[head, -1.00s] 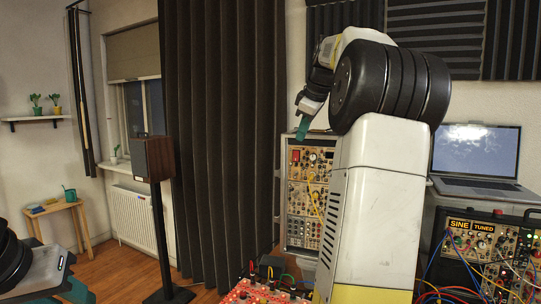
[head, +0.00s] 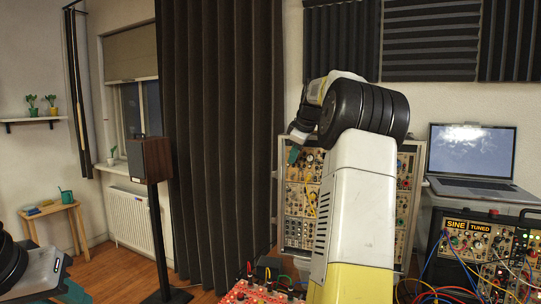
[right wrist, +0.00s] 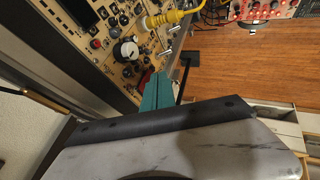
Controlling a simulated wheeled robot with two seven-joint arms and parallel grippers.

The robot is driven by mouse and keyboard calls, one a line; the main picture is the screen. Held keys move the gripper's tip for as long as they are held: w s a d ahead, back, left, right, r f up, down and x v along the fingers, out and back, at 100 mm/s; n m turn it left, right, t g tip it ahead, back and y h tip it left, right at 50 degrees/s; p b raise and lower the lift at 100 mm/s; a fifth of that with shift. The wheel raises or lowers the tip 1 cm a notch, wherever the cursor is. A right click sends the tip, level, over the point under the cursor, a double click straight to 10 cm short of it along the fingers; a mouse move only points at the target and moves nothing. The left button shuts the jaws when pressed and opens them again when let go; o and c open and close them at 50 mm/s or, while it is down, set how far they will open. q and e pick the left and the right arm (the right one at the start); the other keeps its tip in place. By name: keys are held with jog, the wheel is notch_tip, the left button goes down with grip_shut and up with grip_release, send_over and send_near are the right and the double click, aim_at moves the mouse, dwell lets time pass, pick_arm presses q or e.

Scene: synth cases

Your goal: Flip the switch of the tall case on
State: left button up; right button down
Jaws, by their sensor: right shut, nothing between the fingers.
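The tall case (head: 283,228) stands upright behind my right arm, its front packed with knobs, jacks and modules. My forearm hides its middle. My right gripper (head: 293,155), with teal fingers, is shut and empty in front of the case's upper left part. In the right wrist view the shut fingers (right wrist: 157,90) are close to the case's panel (right wrist: 125,72), beside a silver lever-like part (right wrist: 165,52); I cannot tell whether they touch or whether this is the switch. My left gripper (head: 75,292) is partly cut off at the lower left.
A yellow cable (head: 309,195) is plugged into the tall case's front and shows near the fingers. A red module box (head: 255,293) stands low in front. A cabled synth case (head: 480,240) and a laptop (head: 472,160) are at the right. A speaker (head: 150,158) stands left.

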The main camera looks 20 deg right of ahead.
jog(key=shift+d, duration=0.1)
jog(key=shift+w+d+f, duration=0.1)
jog(key=shift+w+d, duration=0.05)
jog(key=shift+w, duration=0.05)
dwell(0.4)
jog(key=shift+r, duration=0.9)
